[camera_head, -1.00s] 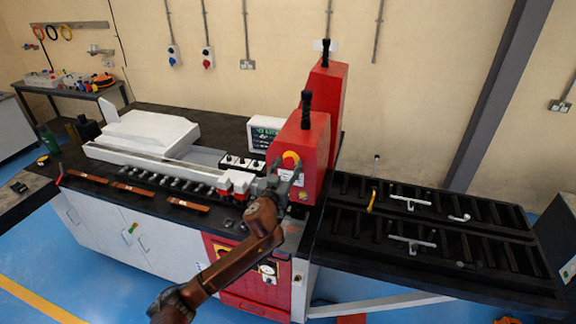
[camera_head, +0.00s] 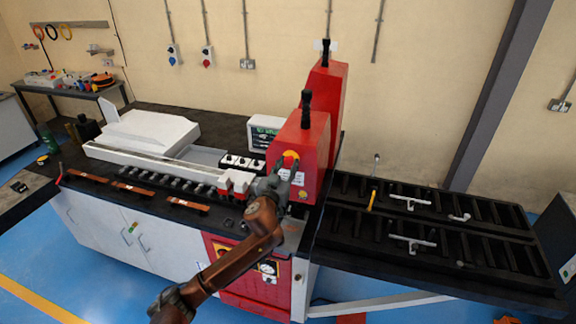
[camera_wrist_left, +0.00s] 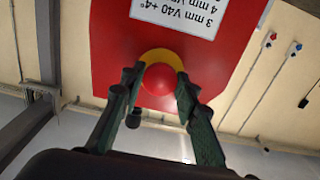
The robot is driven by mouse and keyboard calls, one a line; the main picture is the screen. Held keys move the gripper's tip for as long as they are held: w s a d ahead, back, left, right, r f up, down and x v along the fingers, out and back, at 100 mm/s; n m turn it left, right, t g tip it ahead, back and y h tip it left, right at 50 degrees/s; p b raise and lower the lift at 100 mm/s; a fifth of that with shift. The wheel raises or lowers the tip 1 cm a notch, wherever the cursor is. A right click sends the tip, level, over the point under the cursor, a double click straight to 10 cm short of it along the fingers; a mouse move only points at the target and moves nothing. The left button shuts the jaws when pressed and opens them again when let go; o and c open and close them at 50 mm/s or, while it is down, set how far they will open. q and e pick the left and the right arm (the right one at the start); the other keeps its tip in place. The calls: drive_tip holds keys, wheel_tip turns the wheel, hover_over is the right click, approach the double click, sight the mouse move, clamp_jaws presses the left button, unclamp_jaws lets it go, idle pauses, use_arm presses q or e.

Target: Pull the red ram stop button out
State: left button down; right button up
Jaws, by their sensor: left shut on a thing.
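The red ram stop button (camera_wrist_left: 160,79) is a round red knob on a yellow ring (camera_wrist_left: 161,57), set on the red face of the press housing (camera_wrist_left: 215,50). In the left wrist view my left gripper (camera_wrist_left: 160,85) has one finger on each side of the knob, shut on it. In the head view the button (camera_head: 290,158) shows just above my left gripper (camera_head: 283,172), which partly covers the front of the red housing (camera_head: 306,135). My right gripper is not in view.
A white label (camera_wrist_left: 180,12) is beside the button. Small red and white blocks (camera_head: 235,182) stand left of the gripper. Copper bars (camera_head: 133,189) lie along the bench front. A black slatted table (camera_head: 440,245) extends right.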

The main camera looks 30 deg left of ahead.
use_arm(q)
drive_tip(key=shift+s+d, duration=0.15)
drive_tip(key=shift+s, duration=0.4)
drive_tip(key=shift+f, duration=0.1)
drive_tip(key=c, duration=1.9)
unclamp_jaws()
drive_tip(key=o, duration=0.3)
drive_tip(key=shift+s, duration=0.15)
drive_tip(key=shift+o, duration=0.7)
